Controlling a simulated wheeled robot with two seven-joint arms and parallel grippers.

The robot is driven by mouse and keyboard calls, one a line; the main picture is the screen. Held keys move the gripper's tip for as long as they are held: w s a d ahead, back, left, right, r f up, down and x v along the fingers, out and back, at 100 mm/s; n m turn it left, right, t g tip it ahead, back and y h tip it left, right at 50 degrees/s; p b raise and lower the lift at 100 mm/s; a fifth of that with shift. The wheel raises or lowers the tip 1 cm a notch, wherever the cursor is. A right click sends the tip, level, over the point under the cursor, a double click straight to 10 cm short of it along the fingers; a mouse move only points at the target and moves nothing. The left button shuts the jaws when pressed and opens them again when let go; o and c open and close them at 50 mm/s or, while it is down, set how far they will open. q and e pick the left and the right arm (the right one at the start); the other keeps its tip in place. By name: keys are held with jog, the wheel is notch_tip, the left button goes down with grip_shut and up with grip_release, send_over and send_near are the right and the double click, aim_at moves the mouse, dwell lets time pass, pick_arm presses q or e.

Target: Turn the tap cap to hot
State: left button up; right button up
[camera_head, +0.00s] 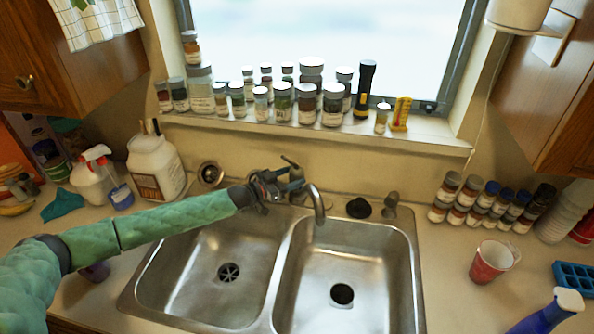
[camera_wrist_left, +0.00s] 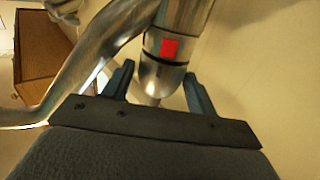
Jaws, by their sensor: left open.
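The metal tap (camera_head: 317,204) stands behind the double sink, its curved spout over the divider. My left gripper (camera_head: 283,180) reaches in from the left at the tap's upper body. In the left wrist view the open fingers (camera_wrist_left: 158,72) sit either side of the rounded end of a shiny tap cylinder (camera_wrist_left: 184,22), which carries a red square mark (camera_wrist_left: 169,48). I cannot tell whether either finger touches it. A curved metal pipe of the tap (camera_wrist_left: 113,40) runs off to the left. In the head view my gripper hides part of the tap. My right gripper is not in view.
The sink (camera_head: 215,255) lies in front of the tap, both basins empty. Several jars and a black flashlight (camera_head: 365,85) line the window sill behind. A white jug (camera_head: 152,165) and spray bottle (camera_head: 92,180) stand left. Spice jars (camera_head: 480,203) and a red cup (camera_head: 490,262) stand right.

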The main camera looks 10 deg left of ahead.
pick_arm(q)
jog(key=shift+p+x, duration=0.35)
jog(key=shift+x, duration=0.75)
jog(key=shift+c, duration=0.3)
